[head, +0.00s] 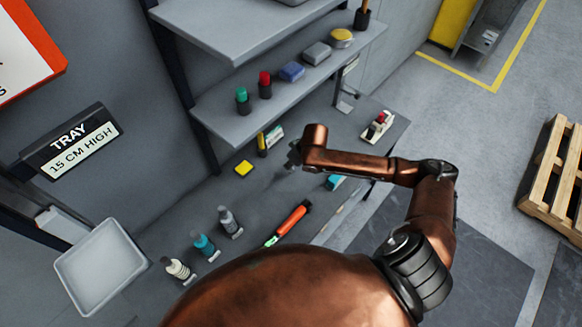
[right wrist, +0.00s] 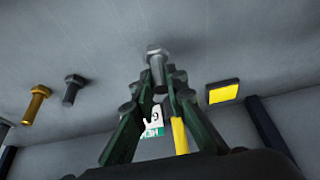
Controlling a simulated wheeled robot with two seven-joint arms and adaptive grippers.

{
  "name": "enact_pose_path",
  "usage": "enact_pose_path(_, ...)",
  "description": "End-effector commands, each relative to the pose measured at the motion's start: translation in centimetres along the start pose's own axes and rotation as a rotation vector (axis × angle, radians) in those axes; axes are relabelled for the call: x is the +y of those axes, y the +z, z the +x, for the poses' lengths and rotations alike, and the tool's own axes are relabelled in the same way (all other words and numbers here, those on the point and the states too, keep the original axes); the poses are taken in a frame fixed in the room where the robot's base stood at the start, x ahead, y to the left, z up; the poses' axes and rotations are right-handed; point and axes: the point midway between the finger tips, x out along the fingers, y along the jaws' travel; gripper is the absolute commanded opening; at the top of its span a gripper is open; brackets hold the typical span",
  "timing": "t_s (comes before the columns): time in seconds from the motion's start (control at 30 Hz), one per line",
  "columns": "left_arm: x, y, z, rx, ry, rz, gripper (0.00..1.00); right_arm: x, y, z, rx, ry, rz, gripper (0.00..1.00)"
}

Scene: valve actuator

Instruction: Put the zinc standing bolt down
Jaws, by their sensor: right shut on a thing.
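The zinc bolt (right wrist: 157,72) is silver-grey with a hex head and shows at the middle of the right wrist view. My right gripper (right wrist: 160,85) is shut on it, with its green-tinted fingers around the shank. I cannot tell whether the bolt touches the surface. In the head view my right gripper (head: 293,156) is small and over the grey bench (head: 180,205); the bolt is too small to make out there. My left gripper is not in view.
In the right wrist view a brass bolt (right wrist: 36,102) and a dark bolt (right wrist: 73,90) are left of the gripper. A shelf (head: 215,125) overhangs behind. Bottles (head: 203,246) and an orange-handled tool (head: 291,219) are in front.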

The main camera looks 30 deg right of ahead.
Motion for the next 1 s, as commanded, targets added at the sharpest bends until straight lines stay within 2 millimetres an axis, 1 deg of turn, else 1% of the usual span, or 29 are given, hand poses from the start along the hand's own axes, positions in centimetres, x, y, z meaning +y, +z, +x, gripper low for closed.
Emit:
enact_pose_path(0.03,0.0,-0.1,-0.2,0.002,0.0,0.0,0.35,-0.1,0.5,0.7,-0.005,-0.001,0.001,0.0)
enact_pose_path(0.1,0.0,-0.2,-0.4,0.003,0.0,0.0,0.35,-0.1,0.8,1.6,-0.003,-0.001,0.0,0.0)
enact_pose_path(0.2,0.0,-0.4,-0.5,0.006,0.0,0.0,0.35,0.0,1.1,2.4,-0.002,0.0,-0.001,0.0)
enact_pose_path(0.53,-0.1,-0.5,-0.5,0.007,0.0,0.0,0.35,-0.1,1.3,2.7,-0.002,0.0,0.0,0.0)
enact_pose_path(0.57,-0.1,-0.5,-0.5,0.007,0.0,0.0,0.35,-0.1,1.3,2.7,-0.002,0.0,-0.001,0.14)
enact_pose_path(0.8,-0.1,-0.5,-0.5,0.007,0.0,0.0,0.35,0.0,1.3,2.7,-0.002,0.0,-0.001,0.3)
enact_pose_path(1.0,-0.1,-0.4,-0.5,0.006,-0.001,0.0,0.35,0.0,1.3,2.7,-0.002,0.0,-0.001,0.3)
